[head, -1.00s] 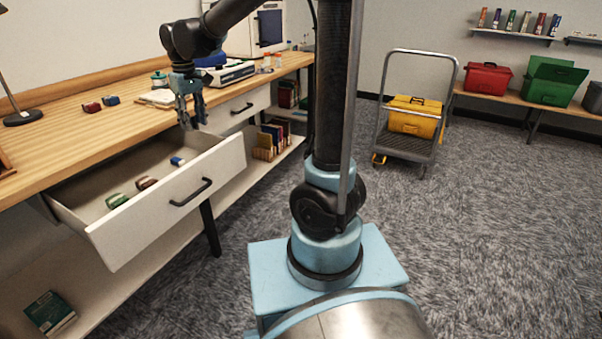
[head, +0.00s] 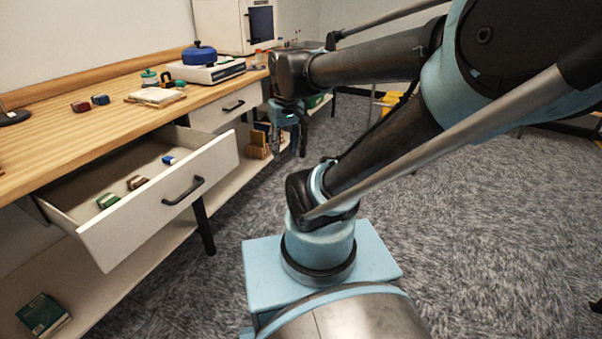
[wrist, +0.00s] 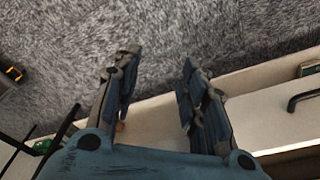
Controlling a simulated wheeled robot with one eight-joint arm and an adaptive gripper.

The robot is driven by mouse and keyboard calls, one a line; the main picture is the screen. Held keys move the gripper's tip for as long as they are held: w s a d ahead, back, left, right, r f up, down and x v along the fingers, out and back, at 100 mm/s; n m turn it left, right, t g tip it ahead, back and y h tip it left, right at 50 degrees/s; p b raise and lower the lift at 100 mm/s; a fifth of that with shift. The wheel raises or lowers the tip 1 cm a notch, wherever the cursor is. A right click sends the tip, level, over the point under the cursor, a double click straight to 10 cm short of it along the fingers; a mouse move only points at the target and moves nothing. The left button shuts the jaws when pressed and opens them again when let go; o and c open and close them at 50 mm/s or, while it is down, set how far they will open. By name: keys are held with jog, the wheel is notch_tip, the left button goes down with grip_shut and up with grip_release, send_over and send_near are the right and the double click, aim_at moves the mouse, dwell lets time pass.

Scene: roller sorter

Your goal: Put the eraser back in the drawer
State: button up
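The open white drawer (head: 150,212) juts out from the desk. Inside lie a green block (head: 108,200), a brown block (head: 137,183) and a small blue-and-white block (head: 169,160), apart from each other. A red-and-dark block (head: 80,106) and a blue-and-dark block (head: 100,100) lie on the desk top. I cannot tell for certain which one is the eraser. My gripper (head: 297,150) hangs to the right of the drawer, clear of it. In the wrist view my gripper (wrist: 160,62) has its fingers spread, with nothing held between them.
The desk top (head: 60,135) also holds a notebook (head: 156,97), a green-lidded jar (head: 150,77) and a scale with a blue pot (head: 200,54). A closed drawer (head: 222,108) is beyond the open one. Books (head: 256,146) stand on the lower shelf. The carpet at right is mostly free.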

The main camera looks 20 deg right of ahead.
jog(key=s+d+f+m, duration=0.2)
jog(key=s+d+f, duration=0.1)
jog(key=s+f, duration=0.2)
jog(key=shift+s+d+f, duration=0.3)
jog(key=shift+s+f, duration=0.1)
jog(key=shift+f, duration=0.05)
